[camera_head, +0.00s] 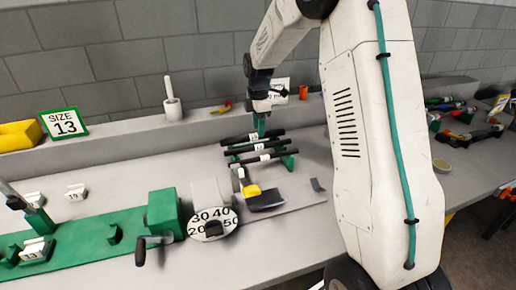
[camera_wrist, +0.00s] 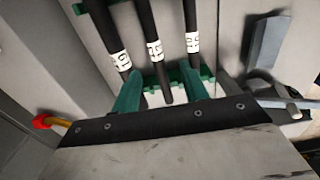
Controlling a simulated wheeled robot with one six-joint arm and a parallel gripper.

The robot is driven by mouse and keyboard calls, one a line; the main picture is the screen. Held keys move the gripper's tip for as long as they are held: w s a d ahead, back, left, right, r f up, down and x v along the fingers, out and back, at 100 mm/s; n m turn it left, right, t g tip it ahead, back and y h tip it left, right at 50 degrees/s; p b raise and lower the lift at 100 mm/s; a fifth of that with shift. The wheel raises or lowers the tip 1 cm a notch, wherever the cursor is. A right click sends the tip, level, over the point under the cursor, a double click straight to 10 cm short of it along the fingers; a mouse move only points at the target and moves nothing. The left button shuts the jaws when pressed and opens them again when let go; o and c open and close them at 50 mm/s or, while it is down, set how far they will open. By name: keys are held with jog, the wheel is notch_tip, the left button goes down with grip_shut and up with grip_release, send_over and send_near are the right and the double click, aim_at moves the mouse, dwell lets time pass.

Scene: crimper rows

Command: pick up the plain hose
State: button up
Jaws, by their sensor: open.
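Three black hoses lie side by side on a green rack (camera_head: 288,161), each with a white label. In the wrist view they are a left hose (camera_wrist: 101,22), a middle hose (camera_wrist: 147,20) and a right hose (camera_wrist: 191,15). I cannot tell which one is the plain hose. My gripper (camera_wrist: 161,76) is open, its teal fingers on either side of the middle hose near its end. The left finger overlaps the left hose and the right finger is by the right hose's end. In the head view my gripper (camera_head: 259,127) is above the rack; contact cannot be told.
A grey dial (camera_head: 212,224) with numbers and a green crank machine (camera_head: 164,214) stand left of the rack. A yellow-handled tool (camera_head: 264,199) lies in front. A "SIZE 13" sign (camera_head: 63,123) and yellow bin (camera_head: 19,134) stand on the back ledge.

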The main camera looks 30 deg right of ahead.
aim_at(258, 147)
jog(key=f, duration=0.8)
jog(key=shift+w+d, duration=0.2)
jog(key=shift+w, duration=0.15)
grip_shut()
